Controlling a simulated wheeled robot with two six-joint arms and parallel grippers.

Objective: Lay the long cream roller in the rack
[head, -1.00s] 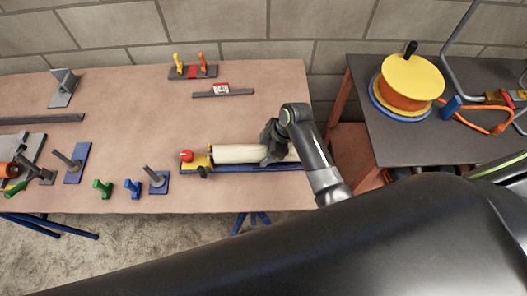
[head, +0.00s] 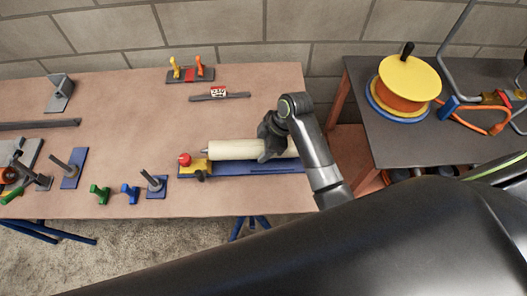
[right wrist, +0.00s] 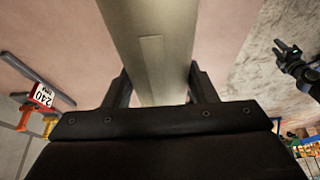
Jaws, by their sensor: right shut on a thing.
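The long cream roller (head: 232,150) is level in the head view, its left pin showing just behind the yellow end block (head: 194,167). The rack (head: 255,168) is a blue base with that yellow block and a red knob at its left. My right gripper (head: 270,143) is shut on the roller towards its right part. The roller seems a little above and behind the base; its right end is hidden by my arm. In the right wrist view the roller (right wrist: 150,50) runs between both fingers. My left gripper (right wrist: 288,55) shows there, fingers apart, empty.
Blue plates with grey posts (head: 153,184) and small green and blue pieces stand at the table's front left. A bar with a red-and-white label (head: 219,94) lies behind the rack. A dark side table (head: 385,140) with a yellow-orange spool stands right. The table's middle is clear.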

